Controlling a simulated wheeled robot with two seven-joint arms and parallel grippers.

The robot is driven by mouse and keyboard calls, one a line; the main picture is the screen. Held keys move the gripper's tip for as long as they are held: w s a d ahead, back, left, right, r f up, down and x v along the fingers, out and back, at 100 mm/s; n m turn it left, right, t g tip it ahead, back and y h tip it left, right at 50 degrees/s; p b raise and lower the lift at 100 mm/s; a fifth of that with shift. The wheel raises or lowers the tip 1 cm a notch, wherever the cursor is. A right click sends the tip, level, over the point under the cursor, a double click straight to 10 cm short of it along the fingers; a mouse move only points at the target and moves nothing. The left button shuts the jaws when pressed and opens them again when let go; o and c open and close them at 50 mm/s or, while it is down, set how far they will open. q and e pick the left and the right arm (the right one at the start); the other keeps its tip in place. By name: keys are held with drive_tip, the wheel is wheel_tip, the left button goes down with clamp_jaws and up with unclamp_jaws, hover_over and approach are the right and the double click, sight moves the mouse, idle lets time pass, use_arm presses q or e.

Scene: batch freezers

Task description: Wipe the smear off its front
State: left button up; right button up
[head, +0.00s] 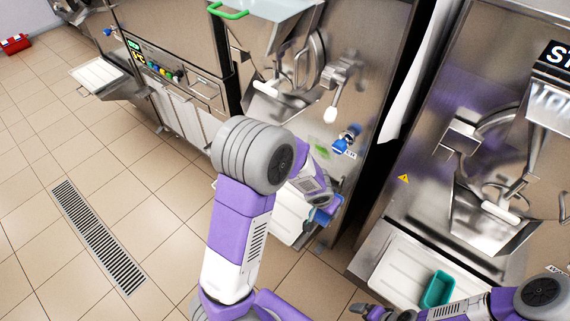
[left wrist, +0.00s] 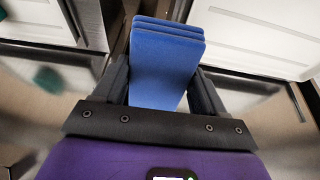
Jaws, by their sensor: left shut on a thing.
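A pale green smear (head: 322,146) is on the steel front of the middle freezer (head: 372,75), left of a small blue-handled part (head: 347,138). My left gripper (head: 326,208) is below the smear, apart from it, and shut on a folded blue cloth (head: 327,214). In the left wrist view the layered blue cloth (left wrist: 167,60) sits between both fingers of my left gripper (left wrist: 165,85). My right gripper (head: 370,311) is low at the bottom edge, partly cut off; whether it is open is unclear.
A white drip tray (head: 288,222) is under the middle freezer, partly behind my left arm. A teal container (head: 437,290) stands on the right freezer's tray (head: 392,277), near my right arm.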

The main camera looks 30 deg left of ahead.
use_arm(q)
drive_tip(key=shift+w+a+f+m+t+h+b, duration=0.2)
drive_tip(key=shift+w+a+f+t, duration=0.1)
drive_tip(key=shift+w+t, duration=0.25)
drive_tip(key=shift+w+a+f+m+t+h+b, duration=0.1)
drive_tip(key=shift+w+a+f+t+b, duration=0.15)
drive_tip(key=shift+w+t, duration=0.3)
drive_tip(key=shift+w+a+f+t+h+b, duration=0.25)
drive_tip(key=shift+w+a+t, duration=0.1)
drive_tip(key=shift+w+t, duration=0.25)
drive_tip(key=shift+w+a+f+t+h+b, duration=0.1)
drive_tip(key=shift+w+a+t+h+b, duration=0.1)
drive_tip(key=shift+w+a+t, duration=0.3)
drive_tip(key=w+a+t+h+b, duration=0.2)
drive_tip(key=w+a+t, duration=0.2)
drive_tip(key=a+t, duration=0.1)
drive_tip(key=n+t+y+b, duration=0.1)
drive_tip(key=t+y+b, duration=0.2)
drive_tip(key=t, duration=0.3)
approach(308, 142)
drive_tip(key=shift+h, duration=0.25)
drive_tip(key=shift+w+d+r+p, duration=0.1)
drive_tip(key=shift+w+r+p, duration=0.1)
drive_tip(key=shift+w, duration=0.9)
drive_tip(key=shift+w+r+p, duration=0.15)
drive_tip(key=shift+w, duration=0.9)
drive_tip(key=shift+w+b, duration=0.55)
drive_tip(key=shift+w, duration=0.4)
drive_tip(key=shift+d, duration=0.1)
